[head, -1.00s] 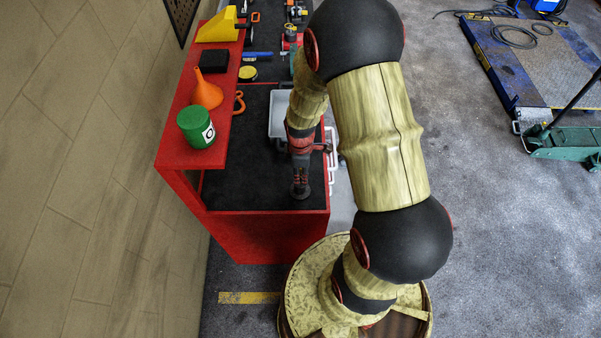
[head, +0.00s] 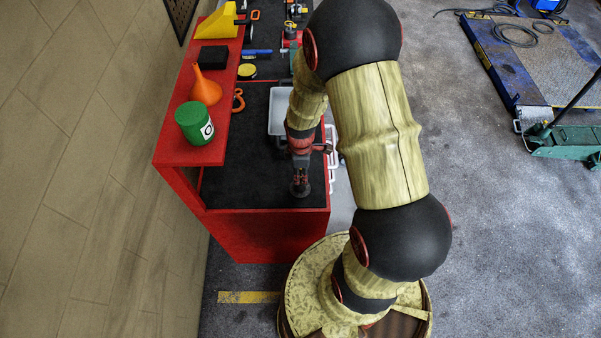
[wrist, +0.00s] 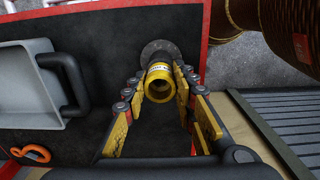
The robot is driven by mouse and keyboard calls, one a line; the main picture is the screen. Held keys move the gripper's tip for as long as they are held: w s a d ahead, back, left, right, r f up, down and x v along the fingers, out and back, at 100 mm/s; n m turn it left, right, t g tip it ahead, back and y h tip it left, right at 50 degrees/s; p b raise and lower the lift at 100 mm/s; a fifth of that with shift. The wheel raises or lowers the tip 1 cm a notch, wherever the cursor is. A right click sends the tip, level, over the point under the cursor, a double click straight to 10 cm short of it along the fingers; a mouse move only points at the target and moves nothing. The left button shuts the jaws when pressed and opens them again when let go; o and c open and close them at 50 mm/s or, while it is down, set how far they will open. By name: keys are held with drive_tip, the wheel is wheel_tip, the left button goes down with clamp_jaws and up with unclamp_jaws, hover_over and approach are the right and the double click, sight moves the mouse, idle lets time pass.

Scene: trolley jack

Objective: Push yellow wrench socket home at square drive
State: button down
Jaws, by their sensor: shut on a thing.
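The yellow wrench socket (wrist: 160,82) is a short tube with a yellow band, its open end facing the wrist camera. It stands between the fingertips of my gripper (wrist: 158,85), which is shut on it. A round grey base plate (wrist: 153,50) shows just beyond the socket in the wrist view. The square drive itself is hidden by the socket, so I cannot tell how deep the socket sits. In the head view my gripper (head: 300,173) points down over the dark round plate (head: 300,190) near the bench's front edge; the socket is not distinguishable there.
A grey tray (head: 280,122) with a dark handle stands behind my gripper on the black bench top (head: 252,175). A red shelf (head: 180,150) at left carries a green can (head: 194,122), an orange funnel (head: 205,88) and a black box (head: 212,56). An orange carabiner (head: 238,99) lies on the bench.

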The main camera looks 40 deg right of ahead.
drive_tip(key=shift+f+b, duration=0.3)
drive_tip(key=shift+f, duration=0.1)
drive_tip(key=c, duration=1.4)
unclamp_jaws()
wheel_tip(320, 180, up, 12)
drive_tip(key=shift+s+a, duration=0.1)
